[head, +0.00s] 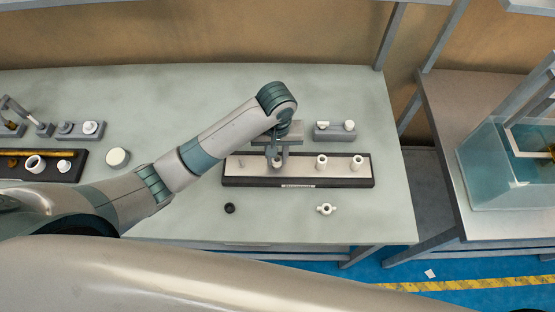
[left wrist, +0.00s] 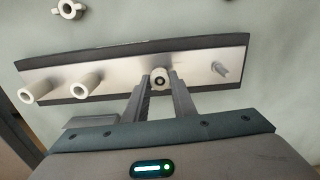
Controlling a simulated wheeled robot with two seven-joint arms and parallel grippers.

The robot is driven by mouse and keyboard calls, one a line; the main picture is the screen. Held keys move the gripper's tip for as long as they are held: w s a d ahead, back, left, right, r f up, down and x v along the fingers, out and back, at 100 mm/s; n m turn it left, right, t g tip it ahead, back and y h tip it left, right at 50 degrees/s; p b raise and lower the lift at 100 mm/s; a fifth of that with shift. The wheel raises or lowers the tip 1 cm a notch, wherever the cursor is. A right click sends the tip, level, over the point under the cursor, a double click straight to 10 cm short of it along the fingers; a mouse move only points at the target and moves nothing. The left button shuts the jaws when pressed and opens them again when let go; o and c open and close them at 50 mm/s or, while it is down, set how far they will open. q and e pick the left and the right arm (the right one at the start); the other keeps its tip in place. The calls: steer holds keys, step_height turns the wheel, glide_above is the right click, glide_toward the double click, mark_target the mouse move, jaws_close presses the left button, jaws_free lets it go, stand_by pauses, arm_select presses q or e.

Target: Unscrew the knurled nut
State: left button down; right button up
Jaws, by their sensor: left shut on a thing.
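My left gripper (head: 277,160) reaches down over the dark-edged board (head: 310,182) on the table. In the left wrist view its fingers (left wrist: 158,88) are on either side of a white round piece with a dark centre (left wrist: 159,78), and it is shut on this piece. I take this piece to be the knurled nut, though its knurling is too small to make out. The piece is at the board, in line with two white sleeves (head: 321,162) (head: 356,163) and a thin bare peg (left wrist: 220,68). My right gripper is not in view.
A white winged nut (head: 326,208) and a small black ring (head: 230,208) lie in front of the board. A grey block with white parts (head: 335,131) stands behind it. Another board with white parts (head: 40,166) is at the left. The table's front right is clear.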

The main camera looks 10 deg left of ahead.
arm_select(q)
steer(key=n, duration=0.4)
steer(key=shift+n, duration=0.5)
steer(key=shift+n, duration=2.5)
steer(key=shift+n, duration=0.3)
steer(key=shift+n, duration=0.3)
steer(key=n, duration=0.4)
